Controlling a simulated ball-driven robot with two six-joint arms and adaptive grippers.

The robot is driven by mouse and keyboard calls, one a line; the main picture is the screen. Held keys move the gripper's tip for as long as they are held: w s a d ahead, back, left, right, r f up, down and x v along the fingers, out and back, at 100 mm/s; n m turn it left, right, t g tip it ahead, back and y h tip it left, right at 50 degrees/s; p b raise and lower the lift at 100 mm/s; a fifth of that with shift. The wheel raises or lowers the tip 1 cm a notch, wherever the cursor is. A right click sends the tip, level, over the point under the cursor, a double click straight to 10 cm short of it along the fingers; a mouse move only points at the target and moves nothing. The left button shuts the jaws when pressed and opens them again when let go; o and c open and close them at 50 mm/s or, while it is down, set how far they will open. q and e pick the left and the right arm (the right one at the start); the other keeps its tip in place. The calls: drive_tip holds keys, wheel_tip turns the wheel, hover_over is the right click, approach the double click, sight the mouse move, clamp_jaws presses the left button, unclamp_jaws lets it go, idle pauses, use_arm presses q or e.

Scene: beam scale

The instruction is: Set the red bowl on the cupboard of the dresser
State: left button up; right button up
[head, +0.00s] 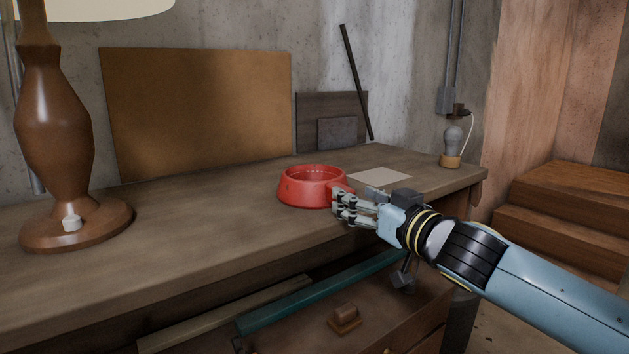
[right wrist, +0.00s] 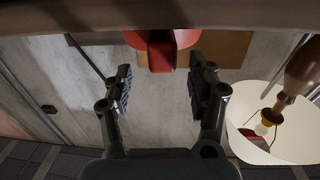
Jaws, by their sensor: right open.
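The red bowl (head: 305,193) stands upright on the dresser top (head: 215,220), with a short block-like handle toward my right gripper. My right gripper (head: 343,207) is open at the bowl's right front side. In the right wrist view, which looks upside down, the bowl's red handle (right wrist: 161,55) shows between and beyond the two open fingers (right wrist: 160,88); I cannot tell whether they touch it. The dresser's front shows drawers below the top; I cannot tell which part is the cupboard. My left gripper is not in view.
A brown lamp (head: 55,120) stands at the left of the dresser top. A pale square sheet (head: 380,177) lies right of the bowl. A light bulb on a stand (head: 451,150) is at the back right. A teal bar (head: 320,291) lies below the top's front edge. Wooden steps (head: 570,205) stand at right.

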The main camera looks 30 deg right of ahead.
sight(340, 186)
drive_tip(key=w+p, duration=0.1)
drive_tip(key=w, duration=0.4)
drive_tip(key=shift+w+a+p, duration=0.1)
drive_tip(key=shift+a+p, duration=0.05)
drive_tip(key=shift+p, duration=0.2)
drive_tip(key=shift+w, duration=0.25)
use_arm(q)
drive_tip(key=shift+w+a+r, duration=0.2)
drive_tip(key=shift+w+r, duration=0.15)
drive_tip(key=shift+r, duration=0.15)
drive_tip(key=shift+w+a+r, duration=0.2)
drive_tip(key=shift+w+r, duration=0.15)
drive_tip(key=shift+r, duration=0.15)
use_arm(e)
drive_tip(key=shift+c, duration=0.2)
drive_tip(key=shift+c, duration=1)
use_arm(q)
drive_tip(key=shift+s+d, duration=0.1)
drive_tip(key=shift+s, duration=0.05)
use_arm(e)
clamp_jaws()
